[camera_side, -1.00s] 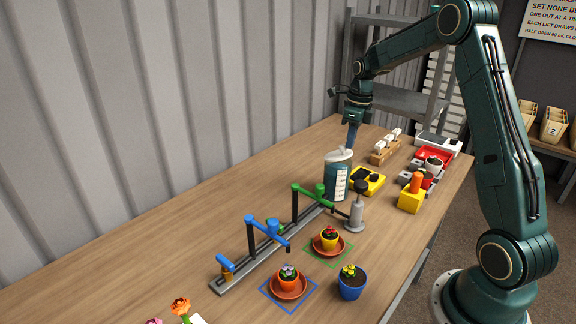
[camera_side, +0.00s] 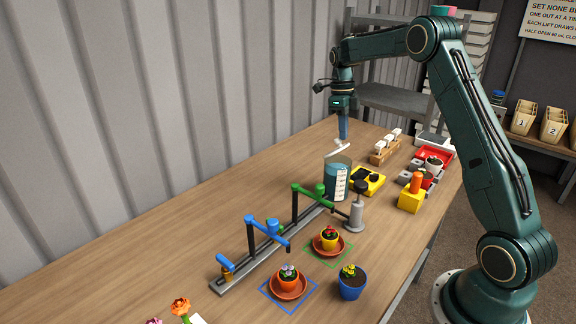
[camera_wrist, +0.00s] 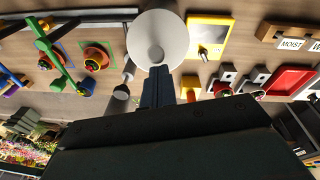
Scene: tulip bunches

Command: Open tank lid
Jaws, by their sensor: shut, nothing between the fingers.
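The tank (camera_side: 336,184) is a clear cylinder with teal liquid and a white scale label, standing upright on the bench behind the green valve stand. Its white lid (camera_side: 338,148) is tilted up above the rim, and a clear gap shows beneath it. In the wrist view the lid is a white disc (camera_wrist: 157,38). My gripper (camera_side: 343,137) points down just above the lid, with its fingers together and nothing between them. In the wrist view the fingertips (camera_wrist: 158,72) are at the disc's near edge; whether they touch it I cannot tell.
The rail with blue (camera_side: 268,231) and green (camera_side: 310,194) levers stands in front of the tank. Potted flowers (camera_side: 289,280) stand at the front.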

